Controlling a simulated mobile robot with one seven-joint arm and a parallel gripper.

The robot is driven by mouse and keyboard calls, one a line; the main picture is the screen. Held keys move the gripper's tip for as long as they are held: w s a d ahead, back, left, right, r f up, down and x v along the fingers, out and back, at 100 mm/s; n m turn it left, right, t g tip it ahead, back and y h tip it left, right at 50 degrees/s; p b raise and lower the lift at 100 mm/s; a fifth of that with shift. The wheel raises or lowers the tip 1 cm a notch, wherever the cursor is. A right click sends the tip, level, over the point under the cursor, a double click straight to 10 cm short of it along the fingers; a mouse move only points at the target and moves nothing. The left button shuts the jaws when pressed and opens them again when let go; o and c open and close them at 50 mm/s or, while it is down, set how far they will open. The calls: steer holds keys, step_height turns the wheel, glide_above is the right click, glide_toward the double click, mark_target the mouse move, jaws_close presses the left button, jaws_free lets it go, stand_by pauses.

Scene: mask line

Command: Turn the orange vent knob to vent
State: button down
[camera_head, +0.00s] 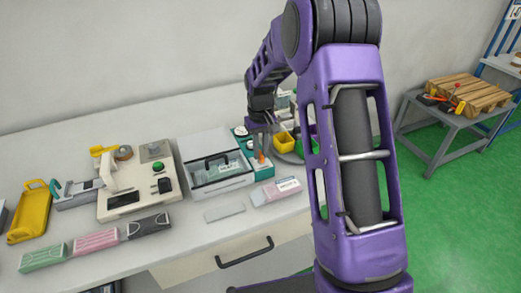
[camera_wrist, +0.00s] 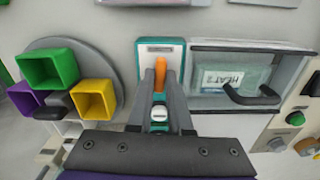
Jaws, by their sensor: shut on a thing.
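The orange vent knob (camera_wrist: 160,70) stands on a teal unit with a pale face (camera_wrist: 147,50). In the wrist view the knob shows as an upright orange bar between the two grey fingers of my gripper (camera_wrist: 160,76), which is shut on it. A small round white part (camera_wrist: 159,113) lies below the knob, between the fingers. In the head view the knob (camera_head: 261,158) shows as a small orange spot under my gripper (camera_head: 259,147). The teal unit's edge (camera_head: 265,174) shows there too. The unit's markings are too small to read.
A grey box with a clear lid and black handle (camera_head: 208,162) stands right beside the teal unit. Coloured bins (camera_wrist: 48,66) sit on a round grey turntable on its other side. A flat pale plate (camera_head: 224,212) and a pink-and-white pack (camera_head: 276,191) lie in front.

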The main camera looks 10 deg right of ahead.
steer(key=shift+n, duration=0.6)
steer(key=c, duration=0.8)
jaws_free()
steer(key=shift+c, duration=0.2)
steer(key=shift+r, duration=0.1)
step_height(320, 180, up, 17)
steer(key=p, duration=0.1)
steer(key=shift+r, duration=0.15)
